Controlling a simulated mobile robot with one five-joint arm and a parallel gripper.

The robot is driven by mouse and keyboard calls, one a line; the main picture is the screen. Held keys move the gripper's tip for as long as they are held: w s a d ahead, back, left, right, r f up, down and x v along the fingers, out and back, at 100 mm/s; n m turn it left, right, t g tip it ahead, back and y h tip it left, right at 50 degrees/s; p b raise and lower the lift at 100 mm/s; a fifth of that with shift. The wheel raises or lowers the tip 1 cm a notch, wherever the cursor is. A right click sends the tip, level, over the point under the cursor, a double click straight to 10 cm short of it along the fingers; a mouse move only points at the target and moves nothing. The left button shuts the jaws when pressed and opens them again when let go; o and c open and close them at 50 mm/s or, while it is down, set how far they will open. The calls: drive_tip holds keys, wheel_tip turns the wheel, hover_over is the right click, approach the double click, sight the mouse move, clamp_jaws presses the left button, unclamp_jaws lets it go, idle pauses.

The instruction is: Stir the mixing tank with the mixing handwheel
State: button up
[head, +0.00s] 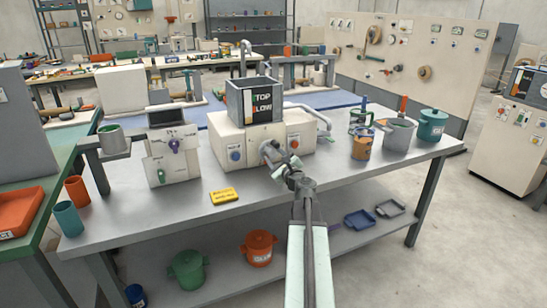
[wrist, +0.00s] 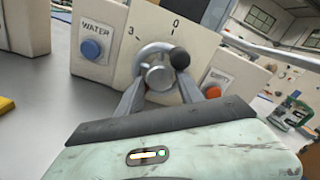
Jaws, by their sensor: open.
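The mixing tank (head: 255,102) is a dark open box with a "STOP / SLOW" display on its front, set on a cream machine on the grey table. The mixing handwheel (wrist: 156,70) is a grey metal wheel with a black knob (wrist: 179,58), on the cream front panel between the numbers 3 and 0. In the head view the handwheel (head: 268,150) is partly hidden by my arm. My gripper (wrist: 164,92) is open, its two fingers reaching toward the wheel, one on each side of its lower part. I cannot tell whether they touch it.
A blue WATER button (wrist: 91,49) is left of the wheel and a red EMPTY button (wrist: 213,91) is right of it. A yellow block (head: 224,195) lies on the table in front. Pots and a grey bucket (head: 399,137) stand at the right.

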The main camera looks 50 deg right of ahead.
drive_tip(key=v, duration=0.7)
drive_tip(key=shift+s, duration=0.2)
